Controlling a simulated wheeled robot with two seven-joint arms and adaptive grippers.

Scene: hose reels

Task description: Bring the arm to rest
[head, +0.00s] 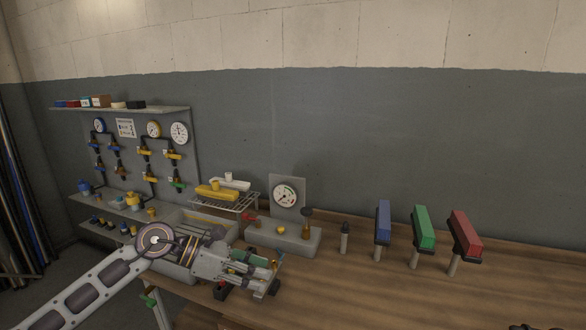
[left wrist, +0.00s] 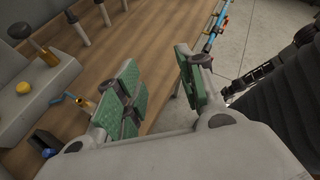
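My left arm comes in from the left in the head view. Its gripper (head: 268,274) is over the front of the wooden bench (head: 400,295), right of the grey tray area. In the left wrist view the two green-padded fingers of the gripper (left wrist: 158,72) stand apart with nothing between them. Bench top and floor show past the fingertips. A dark piece at the bottom right edge of the head view may be part of my right gripper, but too little shows to tell its state.
A gauge stand (head: 284,240) with a brass knob is close behind the gripper. Blue (head: 383,222), green (head: 424,227) and red (head: 465,233) blocks on posts stand to the right. A valve panel (head: 140,160) is at the left. The right front bench is mostly clear.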

